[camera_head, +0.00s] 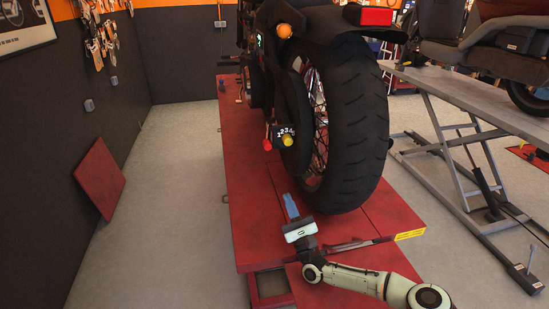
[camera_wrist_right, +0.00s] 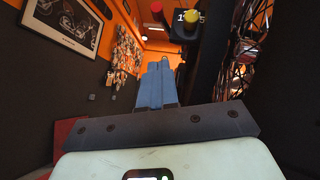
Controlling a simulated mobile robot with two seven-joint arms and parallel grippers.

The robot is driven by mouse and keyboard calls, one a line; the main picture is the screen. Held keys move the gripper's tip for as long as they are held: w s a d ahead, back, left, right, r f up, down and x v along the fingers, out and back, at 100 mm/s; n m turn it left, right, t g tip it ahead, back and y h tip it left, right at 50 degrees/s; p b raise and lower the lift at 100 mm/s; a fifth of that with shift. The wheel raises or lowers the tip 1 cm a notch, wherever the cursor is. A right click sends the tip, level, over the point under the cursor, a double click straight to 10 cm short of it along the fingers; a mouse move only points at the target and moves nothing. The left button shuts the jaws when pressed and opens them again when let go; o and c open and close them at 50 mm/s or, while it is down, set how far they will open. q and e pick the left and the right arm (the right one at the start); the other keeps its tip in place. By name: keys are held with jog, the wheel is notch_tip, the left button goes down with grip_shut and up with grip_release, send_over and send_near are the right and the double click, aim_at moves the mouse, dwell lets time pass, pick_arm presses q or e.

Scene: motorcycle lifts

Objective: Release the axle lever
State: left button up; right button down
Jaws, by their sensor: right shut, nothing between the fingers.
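The motorcycle's rear wheel (camera_head: 345,120) stands on the red lift (camera_head: 215,175) in the head view. Beside the hub, a lever with a red knob (camera_head: 267,145) and a yellow knob (camera_head: 287,140) sit by a dark plate with numbers. Both knobs show at the top of the right wrist view, red (camera_wrist_right: 156,7) and yellow (camera_wrist_right: 191,16). I cannot tell which is the axle lever. My right gripper (camera_head: 288,196) is shut and empty, nearer the camera than the knobs and apart from them. Its blue fingers (camera_wrist_right: 160,66) point toward them. My left gripper is not in view.
A grey lift (camera_head: 460,95) with another motorcycle stands at the right. A red panel (camera_head: 100,178) leans on the dark left wall. Tools (camera_head: 98,35) hang above it. The floor left of the red lift is clear.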

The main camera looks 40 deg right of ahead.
jog(key=shift+a+r, duration=0.1)
jog(key=s+a+r+p+x, duration=0.1)
jog(key=a+r+p+x, duration=0.1)
jog(key=x, duration=1)
jog(key=shift+d+r+p, duration=0.25)
jog(key=shift+d+p, duration=0.1)
jog(key=shift+p, duration=0.25)
jog(key=shift+w+r, duration=0.1)
